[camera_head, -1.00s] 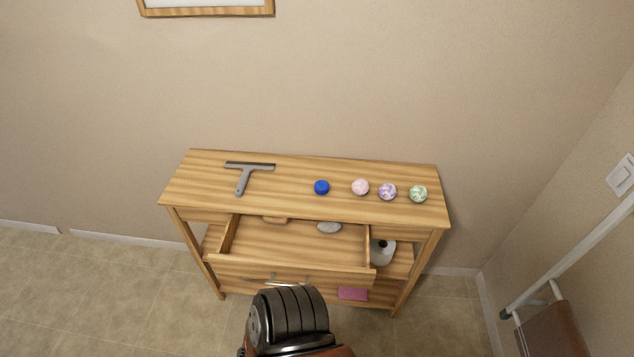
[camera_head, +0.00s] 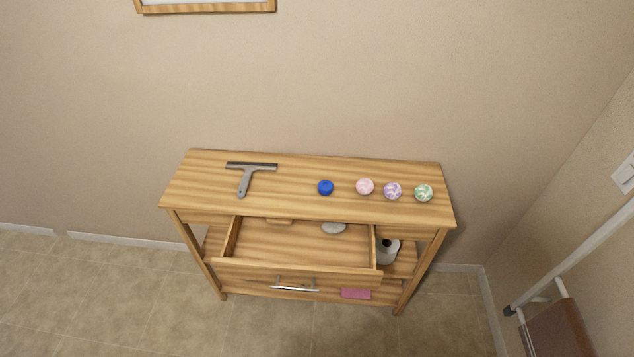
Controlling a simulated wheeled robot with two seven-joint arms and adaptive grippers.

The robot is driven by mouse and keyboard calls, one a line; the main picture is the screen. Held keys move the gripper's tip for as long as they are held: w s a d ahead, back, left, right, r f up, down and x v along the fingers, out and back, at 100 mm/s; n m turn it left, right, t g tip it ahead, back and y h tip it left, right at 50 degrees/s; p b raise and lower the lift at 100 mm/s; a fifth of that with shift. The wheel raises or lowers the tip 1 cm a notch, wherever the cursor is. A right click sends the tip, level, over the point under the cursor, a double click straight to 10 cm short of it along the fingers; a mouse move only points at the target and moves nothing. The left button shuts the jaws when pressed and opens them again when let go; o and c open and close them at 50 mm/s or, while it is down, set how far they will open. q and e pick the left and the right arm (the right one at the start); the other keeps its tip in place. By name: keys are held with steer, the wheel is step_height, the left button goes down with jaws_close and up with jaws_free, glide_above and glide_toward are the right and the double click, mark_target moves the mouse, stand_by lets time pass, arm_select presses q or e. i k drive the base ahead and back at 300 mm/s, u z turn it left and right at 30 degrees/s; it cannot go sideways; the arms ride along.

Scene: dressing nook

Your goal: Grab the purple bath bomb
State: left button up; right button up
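The purple bath bomb (camera_head: 392,191) is a small ball with purple and white swirls. It rests on the right part of the wooden console top (camera_head: 290,200). A pink bath bomb (camera_head: 365,186) sits just left of it, and a green and white one (camera_head: 423,193) just right, with small gaps between them. Neither of my grippers shows in the head view now.
A blue round item (camera_head: 325,187) and a grey squeegee (camera_head: 246,178) lie further left on the top. The drawer (camera_head: 300,250) is pulled open, with a grey oval thing (camera_head: 333,228) inside. A toilet roll (camera_head: 388,251) and a pink item (camera_head: 356,294) are below.

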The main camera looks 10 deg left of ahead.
mark_target(392, 190)
steer(key=u, duration=0.35)
steer(key=i, duration=1)
steer(key=u, duration=0.05)
